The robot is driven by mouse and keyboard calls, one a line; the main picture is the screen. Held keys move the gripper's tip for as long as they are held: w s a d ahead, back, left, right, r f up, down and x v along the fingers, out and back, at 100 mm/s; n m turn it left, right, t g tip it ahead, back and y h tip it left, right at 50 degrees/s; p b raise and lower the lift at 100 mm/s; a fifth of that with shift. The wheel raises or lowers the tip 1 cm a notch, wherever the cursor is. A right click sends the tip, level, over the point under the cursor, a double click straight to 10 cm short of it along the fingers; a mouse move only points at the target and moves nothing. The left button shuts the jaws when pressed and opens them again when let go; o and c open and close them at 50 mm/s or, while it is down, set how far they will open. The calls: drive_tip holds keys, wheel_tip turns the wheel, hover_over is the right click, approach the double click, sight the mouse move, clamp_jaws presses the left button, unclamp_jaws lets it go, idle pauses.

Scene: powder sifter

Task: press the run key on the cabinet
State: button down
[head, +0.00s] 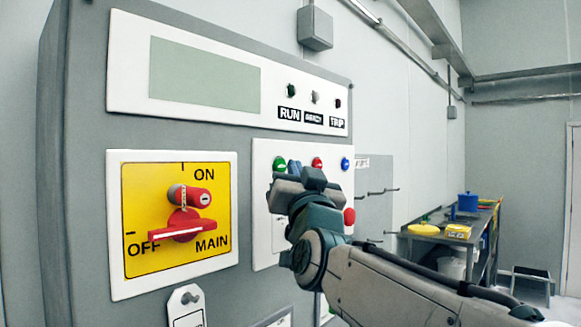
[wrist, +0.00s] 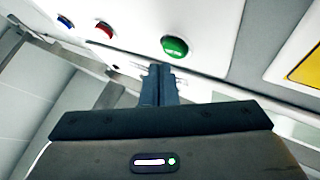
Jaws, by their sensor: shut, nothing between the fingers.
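The grey cabinet (head: 75,120) fills the left of the head view. Its white button panel (head: 262,235) carries a green button (head: 279,163), a red button (head: 317,163) and a blue button (head: 346,164) in a row. No label on these buttons is readable. The green button also shows in the wrist view (wrist: 175,46). My gripper (head: 294,167) is shut and empty, in front of the panel just right of the green button in the head view. In the wrist view its fingertips (wrist: 158,73) lie just below the green button; contact cannot be told.
A yellow main switch plate (head: 140,200) has a red handle (head: 170,234) toward OFF and a red lock-like piece (head: 192,196). Lamps marked RUN and TRIP sit above, beside a blank display (head: 204,82). A larger red button (head: 349,216) sits lower right. A table stands far right.

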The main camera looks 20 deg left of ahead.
drive_tip(key=shift+a, duration=0.15)
drive_tip(key=shift+w+a, duration=0.2)
drive_tip(key=shift+a, duration=0.05)
idle(0.4)
drive_tip(key=shift+w+a, duration=0.15)
drive_tip(key=shift+a, duration=0.25)
idle(0.5)
drive_tip(key=shift+d, duration=0.1)
idle(0.4)
drive_tip(key=shift+s+d+b, duration=0.25)
drive_tip(key=shift+d+b, duration=0.4)
drive_tip(key=shift+b, duration=0.05)
